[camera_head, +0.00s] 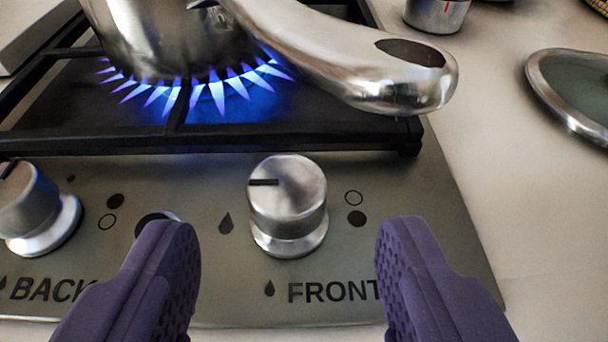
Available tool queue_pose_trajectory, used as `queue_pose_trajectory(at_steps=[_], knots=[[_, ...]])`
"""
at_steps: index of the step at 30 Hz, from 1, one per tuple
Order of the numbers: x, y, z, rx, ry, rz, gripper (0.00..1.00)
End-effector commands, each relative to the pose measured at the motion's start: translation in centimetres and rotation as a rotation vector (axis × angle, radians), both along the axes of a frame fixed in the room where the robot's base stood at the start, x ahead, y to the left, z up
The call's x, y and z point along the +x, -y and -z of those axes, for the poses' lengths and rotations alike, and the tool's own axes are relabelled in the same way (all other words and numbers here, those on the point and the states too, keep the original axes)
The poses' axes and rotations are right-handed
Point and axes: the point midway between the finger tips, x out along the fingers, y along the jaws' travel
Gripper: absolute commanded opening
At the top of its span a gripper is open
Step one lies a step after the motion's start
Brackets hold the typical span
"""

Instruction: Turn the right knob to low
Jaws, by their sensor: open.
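The right knob (287,205) is a silver cylinder above the word FRONT on the cooktop panel. The dark line on its top points left. A drop mark lies to its left, and a ring and a dark dot lie to its right. My gripper (290,240) is open, with purple ribbed fingers to the left and right of the knob and nearer the camera. Neither finger touches the knob. Blue flames (200,92) burn under a metal pot (165,35) behind the knob.
The left knob (38,208) stands at the left edge above BACK. The pot's long handle (345,55) reaches right, above the black grate (300,137).

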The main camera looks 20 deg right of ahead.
Motion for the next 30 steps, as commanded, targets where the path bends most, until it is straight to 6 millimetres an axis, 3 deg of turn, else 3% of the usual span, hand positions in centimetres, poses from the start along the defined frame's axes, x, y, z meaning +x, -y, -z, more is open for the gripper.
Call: queue_pose_trajectory(at_steps=[6,16,23,30], knots=[[2.7,0.9,1.3,0.001,0.0,-0.001,0.59],[3.2,1.0,1.3,0.001,0.0,-0.002,0.59],[3.1,1.0,1.3,0.002,0.001,-0.001,0.06],[3.1,1.0,1.4,0.003,0.001,-0.018,0.03]])
